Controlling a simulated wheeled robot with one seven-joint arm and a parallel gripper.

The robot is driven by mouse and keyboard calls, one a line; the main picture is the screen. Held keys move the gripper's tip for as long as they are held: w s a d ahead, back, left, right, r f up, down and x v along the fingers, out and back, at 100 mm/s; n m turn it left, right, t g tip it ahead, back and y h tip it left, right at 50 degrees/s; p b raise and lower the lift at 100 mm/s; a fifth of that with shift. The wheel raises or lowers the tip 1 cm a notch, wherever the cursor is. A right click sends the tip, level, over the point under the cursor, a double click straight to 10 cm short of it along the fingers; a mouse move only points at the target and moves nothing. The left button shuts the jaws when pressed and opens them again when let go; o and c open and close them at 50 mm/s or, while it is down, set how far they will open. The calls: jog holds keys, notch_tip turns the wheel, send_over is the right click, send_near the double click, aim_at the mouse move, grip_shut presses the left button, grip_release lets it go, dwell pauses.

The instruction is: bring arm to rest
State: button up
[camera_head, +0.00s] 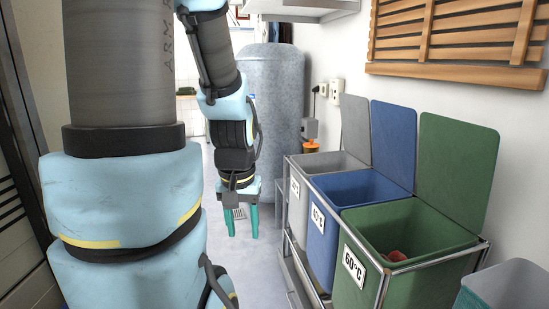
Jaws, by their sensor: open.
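My gripper (242,222) hangs pointing down near the middle of the head view, at the end of my light blue and grey arm. Its two green fingers are apart and nothing shows between them. It is over the pale floor, to the left of the laundry sorter, and does not appear to touch anything. The upper arm fills much of the left side of the view and hides what lies behind it.
A metal-framed sorter holds a grey bin (335,165), a blue bin (325,216) and a green bin (425,232), lids raised. Something red (398,256) lies in the green bin. A grey tank (275,100) stands behind. Pale floor (255,270) shows left of the sorter.

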notch_tip(320, 180, up, 12)
jog(key=p, duration=0.9)
jog(key=shift+f+p, duration=0.15)
jog(key=shift+p, duration=0.25)
